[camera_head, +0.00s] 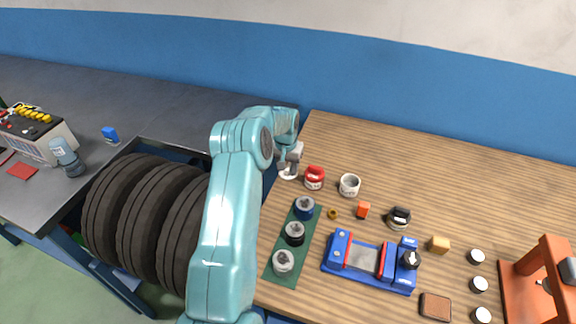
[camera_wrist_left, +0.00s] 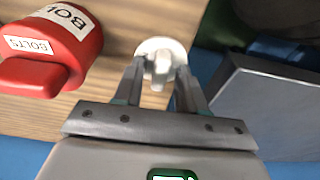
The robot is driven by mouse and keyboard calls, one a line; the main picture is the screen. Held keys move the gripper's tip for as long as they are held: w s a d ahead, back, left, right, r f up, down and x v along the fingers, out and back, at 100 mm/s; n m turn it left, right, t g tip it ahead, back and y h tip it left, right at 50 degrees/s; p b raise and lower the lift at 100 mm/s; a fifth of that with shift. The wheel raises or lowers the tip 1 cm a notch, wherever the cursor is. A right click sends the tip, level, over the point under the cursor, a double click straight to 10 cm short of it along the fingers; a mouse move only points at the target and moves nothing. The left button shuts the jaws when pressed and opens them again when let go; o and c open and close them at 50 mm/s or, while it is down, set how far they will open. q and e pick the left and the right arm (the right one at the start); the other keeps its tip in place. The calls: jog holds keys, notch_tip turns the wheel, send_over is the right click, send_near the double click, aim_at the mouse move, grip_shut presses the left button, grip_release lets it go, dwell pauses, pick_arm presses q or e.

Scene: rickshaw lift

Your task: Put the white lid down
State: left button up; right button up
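The white lid (camera_head: 288,175) is a small round disc with a knob, at the left edge of the wooden table in the head view. My left gripper (camera_head: 290,166) is directly above it, pointing down. In the wrist view the white lid (camera_wrist_left: 160,45) sits at the fingertips, with its knob between the two fingers, which appear closed on it. I cannot tell whether the lid touches the table top. A white jar (camera_head: 350,186), open at the top, stands to the right. My right gripper is not in view.
A red jar (camera_head: 314,178) labelled BOLTS stands close to the right of the lid. A green mat (camera_head: 291,262) with several jars, a blue fixture (camera_head: 369,263) and an orange press (camera_head: 545,276) are on the table. The table's back right is clear. Stacked tyres (camera_head: 130,215) stand at left.

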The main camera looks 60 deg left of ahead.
aim_at(286, 171)
pick_arm(q)
jog(key=shift+r, duration=0.15)
notch_tip(286, 171, up, 12)
jog(key=s+d+b, duration=0.1)
jog(key=shift+s, duration=0.2)
jog(key=shift+d, duration=0.1)
dwell(0.3)
dwell(0.4)
